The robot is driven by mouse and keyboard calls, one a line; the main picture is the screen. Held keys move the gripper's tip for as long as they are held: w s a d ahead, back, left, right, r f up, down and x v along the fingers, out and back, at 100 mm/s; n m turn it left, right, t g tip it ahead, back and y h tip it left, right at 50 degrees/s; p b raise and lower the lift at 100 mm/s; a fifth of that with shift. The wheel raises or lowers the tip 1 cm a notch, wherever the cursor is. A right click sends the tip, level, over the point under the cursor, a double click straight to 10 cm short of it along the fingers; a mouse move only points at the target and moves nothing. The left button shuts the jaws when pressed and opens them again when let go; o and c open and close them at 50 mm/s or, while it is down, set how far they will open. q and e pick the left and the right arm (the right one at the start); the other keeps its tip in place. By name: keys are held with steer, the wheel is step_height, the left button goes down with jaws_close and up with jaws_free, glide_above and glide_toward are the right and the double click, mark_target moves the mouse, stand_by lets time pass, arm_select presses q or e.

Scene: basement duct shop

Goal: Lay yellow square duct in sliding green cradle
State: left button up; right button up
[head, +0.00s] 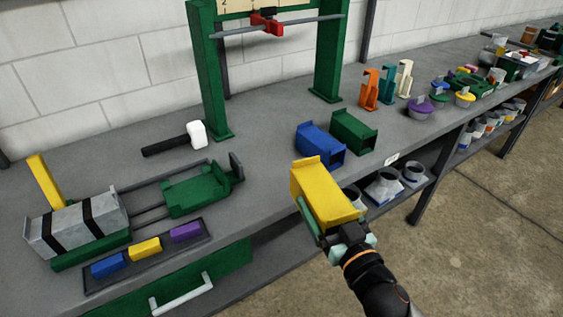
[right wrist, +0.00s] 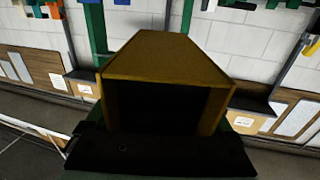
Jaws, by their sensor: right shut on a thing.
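The yellow square duct (head: 320,193) is held by my right gripper (head: 336,230), over the front edge of the bench and apart from the cradle. The right wrist view shows the duct's open end (right wrist: 165,105) up close, with a dark inside. The sliding green cradle (head: 194,193) sits empty on two rails at the left of the bench, beside a grey duct piece with black straps (head: 78,226). My left gripper is not in view.
A blue duct (head: 318,146) and a green duct (head: 353,133) stand on the bench behind the yellow one. A white-headed mallet (head: 178,138) lies behind the cradle. A tray of coloured blocks (head: 120,266) lies in front. A green frame (head: 207,75) stands at the back.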

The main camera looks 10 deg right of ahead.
mark_target(307, 181)
steer(key=w+y, duration=0.1)
steer(key=w, duration=0.1)
steer(key=w+a+n+y, duration=0.1)
steer(key=w, duration=0.1)
steer(key=w+n+g+y, duration=0.1)
steer(key=w, duration=0.2)
steer(key=shift+a+f, duration=0.2)
steer(key=w+d+r+n+y, duration=0.1)
steer(key=w+d, duration=0.1)
steer(key=w, duration=0.4)
steer(key=shift+d+r, duration=0.2)
steer(key=shift+d, duration=0.1)
